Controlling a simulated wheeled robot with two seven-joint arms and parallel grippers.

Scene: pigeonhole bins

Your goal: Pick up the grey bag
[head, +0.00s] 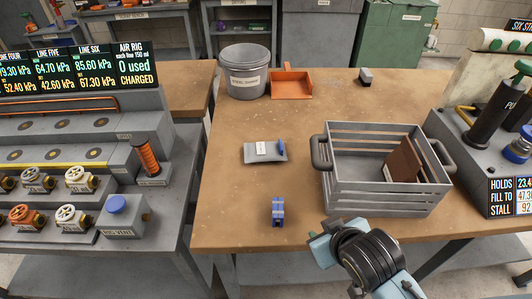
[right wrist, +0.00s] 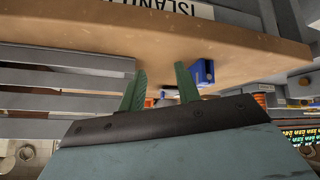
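The grey bag (head: 264,152) lies flat on the brown table, left of the slatted grey crate, with a pale label and a blue clip at its right end. My right gripper (head: 325,242) is in front of the table's near edge, below the crate and well apart from the bag. In the right wrist view its two green fingers (right wrist: 159,85) stand apart with nothing between them, so it is open and empty. The bag cannot be made out in that view. My left gripper is not in view.
The slatted crate (head: 385,205) holds a brown item (head: 404,162). A small blue object (head: 278,211) is at the table's near edge and shows in the wrist view (right wrist: 203,71). A grey bucket (head: 245,82) and orange tray (head: 291,86) stand behind. Table around the bag is clear.

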